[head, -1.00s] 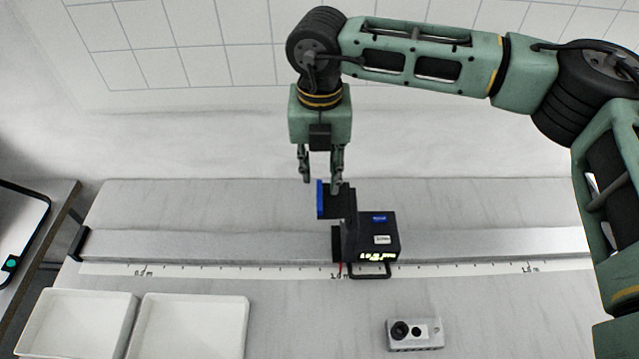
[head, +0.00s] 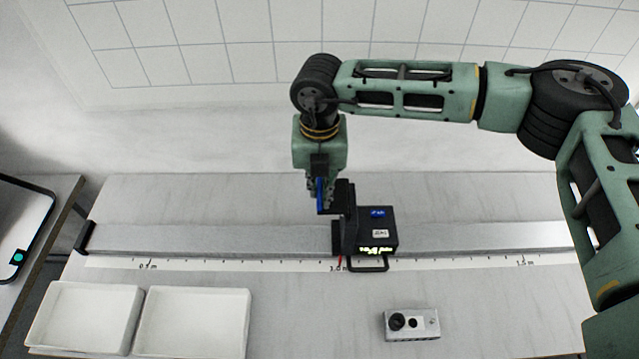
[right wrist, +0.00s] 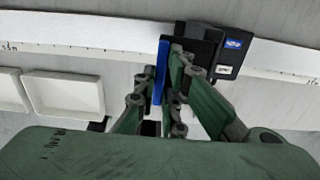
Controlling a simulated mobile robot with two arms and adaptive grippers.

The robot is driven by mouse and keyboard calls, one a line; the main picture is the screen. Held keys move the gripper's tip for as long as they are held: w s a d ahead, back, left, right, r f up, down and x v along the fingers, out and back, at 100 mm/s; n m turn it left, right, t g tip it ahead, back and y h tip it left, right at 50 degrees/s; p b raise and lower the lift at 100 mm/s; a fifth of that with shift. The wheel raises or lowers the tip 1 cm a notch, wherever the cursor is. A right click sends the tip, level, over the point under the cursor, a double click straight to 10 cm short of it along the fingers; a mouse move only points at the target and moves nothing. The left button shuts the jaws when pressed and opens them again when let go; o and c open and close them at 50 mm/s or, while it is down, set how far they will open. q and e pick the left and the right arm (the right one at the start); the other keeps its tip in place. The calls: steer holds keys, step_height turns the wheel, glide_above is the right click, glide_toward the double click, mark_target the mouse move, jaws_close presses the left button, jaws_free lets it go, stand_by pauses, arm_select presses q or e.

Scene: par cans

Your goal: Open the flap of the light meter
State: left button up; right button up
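The light meter (head: 378,230) is a black box with a blue label and a lit display. It sits on the rail near the 1.0 m mark. A black part at its upper left carries an upright blue plate (head: 320,194), which I take for the flap's tab; it also shows in the right wrist view (right wrist: 160,70). My right gripper (head: 319,190) points down from above, with one finger on each side of the blue plate. Its fingers (right wrist: 162,68) look closed against it, though contact is partly hidden. My left gripper is out of view.
The metal rail (head: 200,240) runs across the table with a scale strip in front. Two white trays (head: 85,315) (head: 190,320) stand front left. A small grey device (head: 411,323) with black knobs lies front right. The table behind the rail is clear.

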jaws_close()
steer(key=d+y+b, duration=0.1)
steer(key=b, duration=0.2)
steer(key=d+y+b, duration=0.1)
steer(key=y+b, duration=0.1)
steer(key=b, duration=0.1)
steer(key=shift+r+b, duration=0.35)
steer(key=shift+b, duration=0.05)
steer(key=shift+d+r+y+b, duration=0.25)
steer(key=shift+r+y+b, duration=0.1)
steer(key=shift+y+b, duration=0.2)
steer(key=shift+r, duration=0.2)
steer(key=o, duration=0.6)
jaws_free()
steer(key=shift+r, duration=0.15)
